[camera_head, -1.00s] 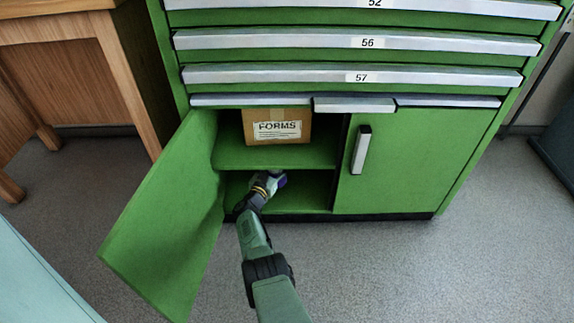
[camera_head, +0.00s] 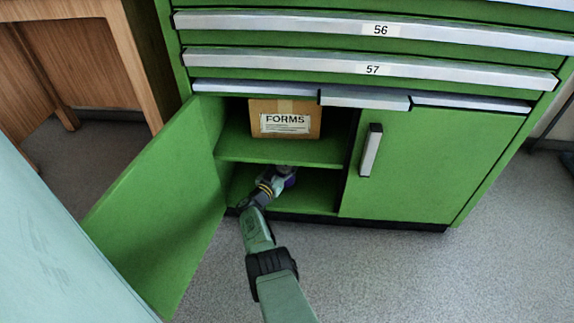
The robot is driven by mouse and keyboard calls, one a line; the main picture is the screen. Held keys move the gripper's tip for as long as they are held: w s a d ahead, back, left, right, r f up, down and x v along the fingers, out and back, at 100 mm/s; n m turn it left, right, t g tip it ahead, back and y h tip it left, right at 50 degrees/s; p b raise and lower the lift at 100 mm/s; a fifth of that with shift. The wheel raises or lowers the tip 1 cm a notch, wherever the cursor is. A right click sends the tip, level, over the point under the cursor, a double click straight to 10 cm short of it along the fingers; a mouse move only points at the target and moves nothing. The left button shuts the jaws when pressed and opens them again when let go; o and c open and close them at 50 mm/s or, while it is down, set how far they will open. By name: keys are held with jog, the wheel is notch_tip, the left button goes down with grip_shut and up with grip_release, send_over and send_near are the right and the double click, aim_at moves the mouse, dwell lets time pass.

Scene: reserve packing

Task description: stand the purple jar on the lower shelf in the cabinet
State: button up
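The green cabinet (camera_head: 425,165) has its left door (camera_head: 160,205) swung open. Its inner shelf board (camera_head: 275,150) splits the space into an upper and a lower level. The purple jar (camera_head: 290,181) shows as a small patch inside the lower level, at the end of my arm. My gripper (camera_head: 278,180) reaches into that lower level, close against the jar and mostly hiding it. Its fingers are too small and covered to tell whether they are shut on the jar. I cannot tell whether the jar touches the lower shelf (camera_head: 315,195).
A cardboard box marked FORMS (camera_head: 285,118) stands on the upper level. The right door (camera_head: 425,160) is shut, with a vertical handle (camera_head: 371,150). A wooden desk (camera_head: 95,50) stands at left. A pale blue surface (camera_head: 50,230) fills the lower left. Lower shelf space right of the jar is clear.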

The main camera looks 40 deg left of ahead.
jog(key=shift+f+b, duration=0.3)
jog(key=shift+f, duration=0.05)
jog(key=o, duration=1.6)
jog(key=shift+r, duration=0.1)
jog(key=shift+c, duration=0.2)
jog(key=shift+s+r+p, duration=0.15)
jog(key=shift+r+p, duration=0.25)
jog(key=shift+p, duration=0.25)
jog(key=s+d+p, duration=0.2)
jog(key=s+p, duration=0.5)
jog(key=s, duration=0.4)
jog(key=shift+s+f, duration=0.15)
jog(key=shift+s, duration=0.15)
jog(key=shift+p, duration=0.3)
